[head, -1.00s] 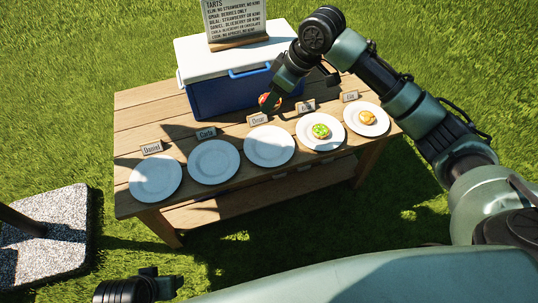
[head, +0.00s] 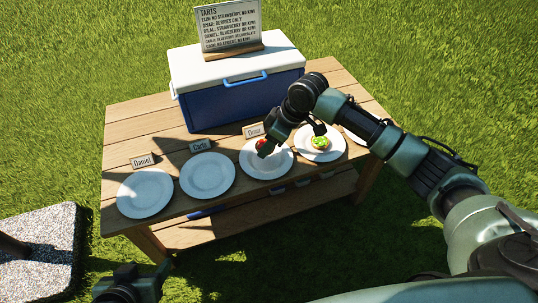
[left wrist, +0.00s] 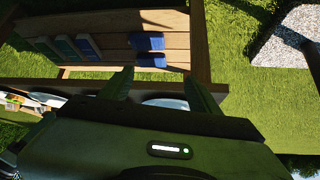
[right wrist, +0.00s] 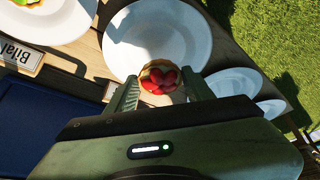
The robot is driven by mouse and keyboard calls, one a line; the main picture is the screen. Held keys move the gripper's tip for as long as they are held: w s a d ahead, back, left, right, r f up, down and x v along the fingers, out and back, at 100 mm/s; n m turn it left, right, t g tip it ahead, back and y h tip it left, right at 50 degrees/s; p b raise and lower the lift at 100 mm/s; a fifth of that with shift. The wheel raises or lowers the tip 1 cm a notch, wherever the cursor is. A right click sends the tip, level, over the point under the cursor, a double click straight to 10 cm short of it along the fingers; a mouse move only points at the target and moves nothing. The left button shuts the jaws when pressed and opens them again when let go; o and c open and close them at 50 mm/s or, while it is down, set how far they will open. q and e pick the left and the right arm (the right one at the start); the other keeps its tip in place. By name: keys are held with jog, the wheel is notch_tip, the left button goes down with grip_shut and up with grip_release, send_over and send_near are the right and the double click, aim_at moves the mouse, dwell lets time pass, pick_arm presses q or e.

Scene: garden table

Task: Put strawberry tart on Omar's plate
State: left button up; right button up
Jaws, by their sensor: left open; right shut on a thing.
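The strawberry tart (head: 261,143), a small tart with red fruit, is between the fingers of my right gripper (right wrist: 160,92), which is shut on it. In the right wrist view the tart (right wrist: 158,79) overlaps the near edge of a white plate (right wrist: 158,38). In the head view this is Omar's plate (head: 275,166), behind which stands the card "Omar" (head: 254,131). I cannot tell whether the tart touches the plate. My left gripper (left wrist: 160,88) is open and empty, low in front of the table; part of it shows at the bottom left of the head view.
Daniel's plate (head: 145,193) and Carla's plate (head: 208,175) are empty. A plate (head: 311,156) to the right holds a green-topped tart (head: 320,142); my right arm partly hides the last plate. A blue cooler (head: 235,98) stands behind, with a sign (head: 229,24) on it.

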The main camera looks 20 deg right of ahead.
aim_at(269, 160)
notch_tip(269, 160, down, 4)
jog(key=shift+f+b, duration=0.1)
jog(key=shift+b, duration=0.5)
jog(key=shift+f, duration=0.1)
pick_arm(q)
jog(key=w+d+r+t+h, duration=0.1)
jog(key=w+d+r+t, duration=0.1)
jog(key=w+r+t, duration=0.1)
jog(key=shift+w+r+t, duration=0.4)
jog(key=shift+w+r, duration=0.4)
jog(key=shift+w, duration=0.45)
pick_arm(e)
jog(key=o, duration=1.1)
pick_arm(q)
jog(key=shift+s+f, duration=0.1)
jog(key=shift+f, duration=0.05)
